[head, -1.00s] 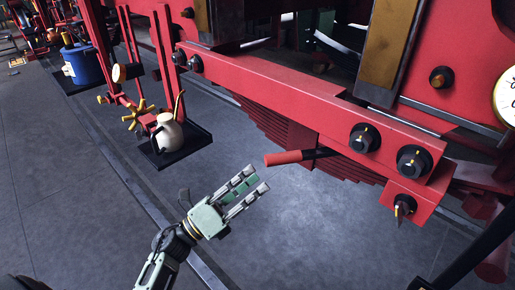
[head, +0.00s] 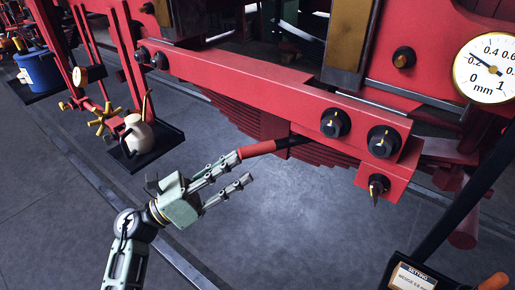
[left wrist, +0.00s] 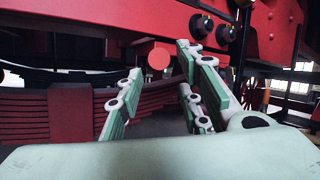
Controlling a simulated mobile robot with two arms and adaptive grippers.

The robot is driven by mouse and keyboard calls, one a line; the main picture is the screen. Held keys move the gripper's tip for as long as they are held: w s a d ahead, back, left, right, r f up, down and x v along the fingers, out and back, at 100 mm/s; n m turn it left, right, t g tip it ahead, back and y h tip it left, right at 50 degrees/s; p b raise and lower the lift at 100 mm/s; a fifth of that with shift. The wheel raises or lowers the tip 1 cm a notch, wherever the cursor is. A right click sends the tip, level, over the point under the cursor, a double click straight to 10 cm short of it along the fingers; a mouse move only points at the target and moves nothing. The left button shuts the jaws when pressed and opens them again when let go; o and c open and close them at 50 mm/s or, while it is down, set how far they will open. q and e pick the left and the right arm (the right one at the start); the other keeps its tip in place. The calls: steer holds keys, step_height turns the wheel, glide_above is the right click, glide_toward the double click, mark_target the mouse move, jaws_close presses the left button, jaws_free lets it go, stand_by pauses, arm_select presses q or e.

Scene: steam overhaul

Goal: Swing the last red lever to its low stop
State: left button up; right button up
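The red lever (head: 258,148) has a red grip and a dark shaft. It sticks out to the left below the long red beam (head: 250,88), in front of a stack of dark red leaf springs. My left gripper (head: 244,167) is open, its fingertips at the free end of the grip. In the left wrist view the round red end of the lever (left wrist: 159,58) shows between the two spread fingers, with no clear contact. Whether a finger touches it in the head view I cannot tell. My right gripper is not in view.
Black knobs with yellow marks (head: 335,122) sit on the beam's right end. A dial gauge (head: 486,68) is at upper right, a setting sign (head: 412,277) at lower right. A cream oil can (head: 139,133) stands on a black tray (head: 160,152) at left. The grey floor below is clear.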

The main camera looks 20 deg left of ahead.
mark_target(255, 150)
arm_select(q)
steer(key=p+x, duration=0.2)
steer(key=x, duration=0.3)
steer(key=shift+w+r, duration=0.2)
steer(key=shift+r, duration=0.05)
steer(key=shift+w+d+r+p, duration=0.1)
steer(key=shift+w+d+p, duration=0.25)
steer(key=shift+d, duration=0.15)
steer(key=shift+w, duration=0.1)
jaws_close()
